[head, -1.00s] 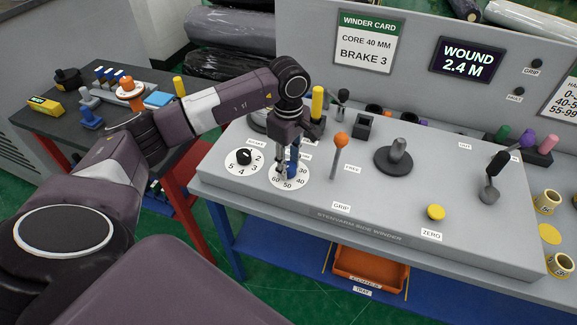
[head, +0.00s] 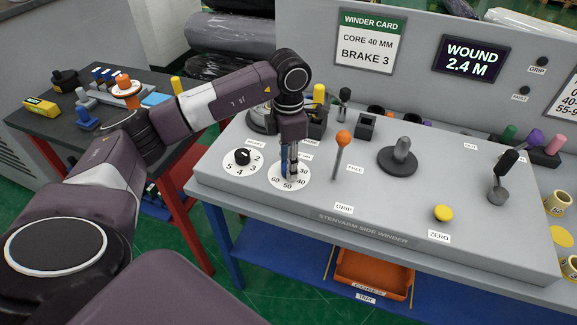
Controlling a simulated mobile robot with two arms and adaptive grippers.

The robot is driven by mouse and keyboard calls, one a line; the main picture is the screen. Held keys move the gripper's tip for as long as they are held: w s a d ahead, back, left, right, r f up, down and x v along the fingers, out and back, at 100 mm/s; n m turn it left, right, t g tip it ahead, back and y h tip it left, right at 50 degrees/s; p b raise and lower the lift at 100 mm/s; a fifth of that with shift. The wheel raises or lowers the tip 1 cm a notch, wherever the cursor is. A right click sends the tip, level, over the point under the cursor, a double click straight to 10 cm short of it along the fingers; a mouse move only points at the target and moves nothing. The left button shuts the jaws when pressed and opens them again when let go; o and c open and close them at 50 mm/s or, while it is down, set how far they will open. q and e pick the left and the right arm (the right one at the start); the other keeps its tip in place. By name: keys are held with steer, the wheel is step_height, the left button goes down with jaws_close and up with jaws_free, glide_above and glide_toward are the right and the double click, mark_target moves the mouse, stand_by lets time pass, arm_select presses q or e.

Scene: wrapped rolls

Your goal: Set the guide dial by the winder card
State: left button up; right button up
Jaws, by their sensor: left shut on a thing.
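The winder card (head: 369,43) on the back panel reads "CORE 40 MM" and "BRAKE 3". The guide dial (head: 276,178) is a white disc on the grey console, with 30, 40, 50 and 60 visible. My left gripper (head: 290,172) points down over this dial and is shut on its blue knob (head: 285,160). The fingers hide most of the knob, so I cannot read its setting. A second white dial (head: 231,167) with a black knob and small numbers lies just left of it. My right gripper is not in view.
An orange-topped lever (head: 339,152) stands close right of the gripper. A grey knob (head: 402,150), a yellow button (head: 443,213) and a black-handled crank (head: 502,175) are further right. A dark side table (head: 60,135) with small parts is at left.

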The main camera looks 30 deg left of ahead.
arm_select(q)
steer(key=n, duration=0.4)
steer(key=shift+b, duration=0.35)
steer(key=shift+w+r+n, duration=0.1)
steer(key=shift+n, duration=2)
steer(key=o, duration=1.2)
steer(key=shift+c, duration=0.2)
step_height(320, 180, up, 12)
